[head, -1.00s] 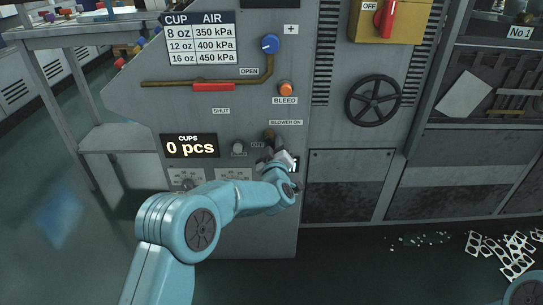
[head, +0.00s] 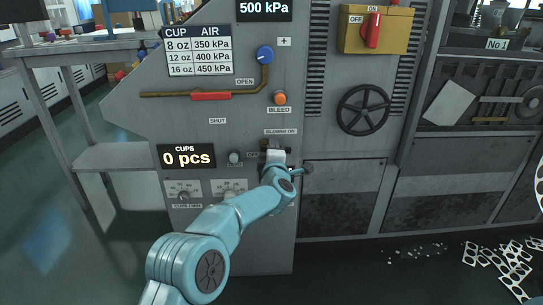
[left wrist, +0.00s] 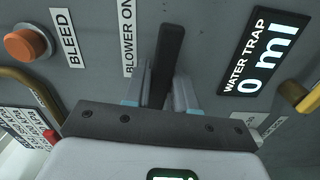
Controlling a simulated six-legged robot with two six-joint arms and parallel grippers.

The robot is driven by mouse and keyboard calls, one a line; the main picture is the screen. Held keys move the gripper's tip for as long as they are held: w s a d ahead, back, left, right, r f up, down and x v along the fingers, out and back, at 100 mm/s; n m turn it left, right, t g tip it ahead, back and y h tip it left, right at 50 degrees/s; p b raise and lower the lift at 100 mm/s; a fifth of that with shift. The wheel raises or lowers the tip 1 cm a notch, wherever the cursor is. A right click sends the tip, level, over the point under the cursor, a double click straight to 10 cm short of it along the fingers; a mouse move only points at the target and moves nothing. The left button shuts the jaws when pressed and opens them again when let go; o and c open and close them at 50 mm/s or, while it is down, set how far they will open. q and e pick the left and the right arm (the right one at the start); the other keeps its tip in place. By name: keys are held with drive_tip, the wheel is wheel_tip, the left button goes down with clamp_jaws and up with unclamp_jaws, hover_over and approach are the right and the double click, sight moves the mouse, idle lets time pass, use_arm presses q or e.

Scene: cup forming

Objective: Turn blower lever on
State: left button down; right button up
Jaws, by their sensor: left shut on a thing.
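The blower lever is a dark bar (left wrist: 167,50) in the left wrist view. It stands between the two fingers of my left gripper (left wrist: 163,92), which is shut on it. In the head view my left gripper (head: 271,153) is at the grey panel, just below the "BLOWER ON" label (head: 280,131) and right of the "OFF" label (head: 252,154). There the gripper hides most of the lever, so I cannot tell its exact angle. The "BLOWER ON" label (left wrist: 128,38) also shows beside the lever in the left wrist view. My right gripper is not in view.
An orange bleed button (head: 280,97) and a blue knob (head: 265,54) sit above the gripper. A black handwheel (head: 363,110) is to the right. The water trap display (left wrist: 264,66) is close to the fingers.

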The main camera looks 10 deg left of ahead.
use_arm(q)
drive_tip(key=shift+n, duration=0.6)
drive_tip(key=shift+r, duration=0.15)
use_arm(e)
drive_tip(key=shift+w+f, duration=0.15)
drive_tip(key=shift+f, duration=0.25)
use_arm(q)
drive_tip(key=shift+r, duration=0.2)
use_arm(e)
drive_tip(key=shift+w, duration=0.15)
use_arm(q)
drive_tip(key=c, duration=1.3)
unclamp_jaws()
drive_tip(key=o, duration=0.3)
drive_tip(key=shift+w+f, duration=0.15)
drive_tip(key=shift+b, duration=0.3)
drive_tip(key=p+v, duration=0.1)
drive_tip(key=v, duration=1.5)
drive_tip(key=shift+s+p, duration=0.25)
drive_tip(key=shift+p, duration=0.05)
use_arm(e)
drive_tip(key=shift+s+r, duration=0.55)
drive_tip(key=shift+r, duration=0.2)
